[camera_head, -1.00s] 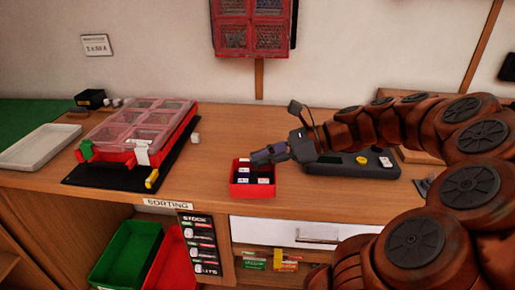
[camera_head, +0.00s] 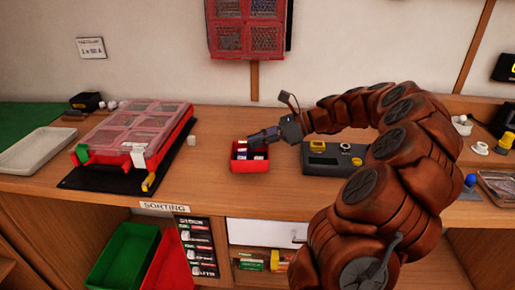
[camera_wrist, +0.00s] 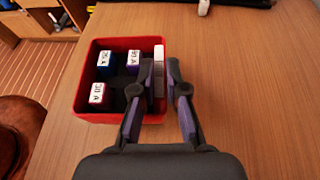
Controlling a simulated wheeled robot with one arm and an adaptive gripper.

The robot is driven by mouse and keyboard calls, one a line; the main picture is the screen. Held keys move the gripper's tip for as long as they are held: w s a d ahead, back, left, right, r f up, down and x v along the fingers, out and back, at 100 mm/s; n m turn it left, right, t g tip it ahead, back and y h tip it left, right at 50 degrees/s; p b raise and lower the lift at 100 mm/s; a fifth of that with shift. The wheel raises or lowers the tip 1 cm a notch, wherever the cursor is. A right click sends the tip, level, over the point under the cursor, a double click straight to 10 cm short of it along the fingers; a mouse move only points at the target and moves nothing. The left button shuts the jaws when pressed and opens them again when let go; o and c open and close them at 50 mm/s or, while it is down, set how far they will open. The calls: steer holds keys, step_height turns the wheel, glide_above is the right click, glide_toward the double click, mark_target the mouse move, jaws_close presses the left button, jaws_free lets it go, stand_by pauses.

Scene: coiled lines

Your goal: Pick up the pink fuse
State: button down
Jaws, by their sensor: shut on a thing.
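The fuse that looks pink (camera_wrist: 98,93), with a white numbered top, stands in the red bin (camera_wrist: 93,116) in the wrist view, at the near left. My gripper (camera_wrist: 161,78) has its fingers on both sides of the bin's right wall, along a white strip there. It is shut on that wall, apart from the pink fuse. In the head view my gripper (camera_head: 256,137) is at the back of the red bin (camera_head: 250,166) and hides part of its inside.
A blue fuse (camera_wrist: 106,61) and a purple fuse (camera_wrist: 134,62) share the bin. A grey device with a display (camera_head: 335,161) stands to its right, and a clear-lidded organizer (camera_head: 140,127) to its left.

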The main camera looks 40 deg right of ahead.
step_height(320, 180, down, 3)
steer(key=shift+r, duration=0.1)
steer(key=c, duration=1.2)
jaws_free()
steer(key=shift+s+d+r, duration=0.2)
steer(key=shift+d, duration=0.1)
steer(key=v, duration=1.1)
steer(key=shift+d+r, duration=0.1)
